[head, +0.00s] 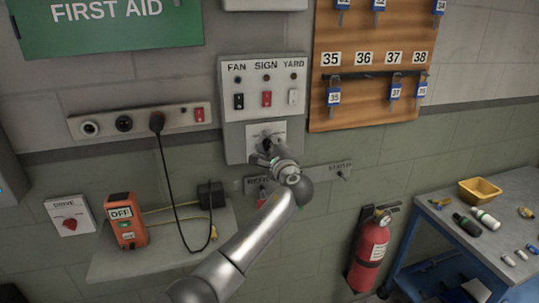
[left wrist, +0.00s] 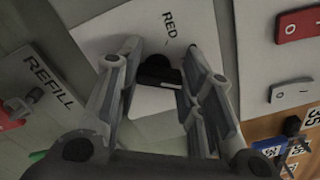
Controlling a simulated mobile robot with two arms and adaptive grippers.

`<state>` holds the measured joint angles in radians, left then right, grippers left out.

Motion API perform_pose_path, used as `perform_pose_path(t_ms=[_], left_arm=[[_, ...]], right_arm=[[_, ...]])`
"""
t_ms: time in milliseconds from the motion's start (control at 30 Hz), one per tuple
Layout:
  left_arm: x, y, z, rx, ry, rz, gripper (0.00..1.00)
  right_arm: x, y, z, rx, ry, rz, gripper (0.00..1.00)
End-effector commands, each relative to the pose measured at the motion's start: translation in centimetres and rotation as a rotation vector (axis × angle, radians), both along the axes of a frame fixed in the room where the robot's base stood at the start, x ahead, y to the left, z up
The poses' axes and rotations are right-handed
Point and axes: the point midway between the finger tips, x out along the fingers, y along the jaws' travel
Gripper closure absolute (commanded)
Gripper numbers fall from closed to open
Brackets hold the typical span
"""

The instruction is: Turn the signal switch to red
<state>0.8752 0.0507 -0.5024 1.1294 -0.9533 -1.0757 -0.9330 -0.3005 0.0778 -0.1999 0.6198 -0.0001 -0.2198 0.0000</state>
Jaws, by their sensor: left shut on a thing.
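The signal switch is a black knob on a white plate (head: 252,131), set low in the grey panel on the wall. In the left wrist view the knob (left wrist: 157,72) is between my fingers, and the word RED shows on the plate beyond it. My left gripper (head: 268,147) reaches up to the plate in the head view and hides most of the knob there. In the left wrist view my left gripper (left wrist: 160,66) is shut on the knob, one finger on each side. Where the knob points is hard to tell. My right gripper is not in view.
Above the switch are the FAN, SIGN and YARD rockers, with a red SIGN rocker (head: 267,99). A key board (head: 370,55) hangs at the right. A shelf (head: 160,255) with an orange OFF device (head: 126,222) is at lower left.

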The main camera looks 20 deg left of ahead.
Motion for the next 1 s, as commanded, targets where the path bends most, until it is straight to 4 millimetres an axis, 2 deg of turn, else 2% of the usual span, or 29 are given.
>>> perform_pose_path(t_ms=[33, 100, 1000], left_arm=[[0.0, 0.0, -0.8, -0.039, -0.025, 0.001, 0.89], [0.0, 0.0, -0.8, -0.094, -0.063, 0.001, 0.89], [-0.1, 0.1, -1.0, -0.803, -0.539, 0.001, 0.89]], right_arm=[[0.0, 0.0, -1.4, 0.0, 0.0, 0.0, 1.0], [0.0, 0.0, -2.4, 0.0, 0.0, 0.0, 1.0], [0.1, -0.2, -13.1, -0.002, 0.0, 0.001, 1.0]])
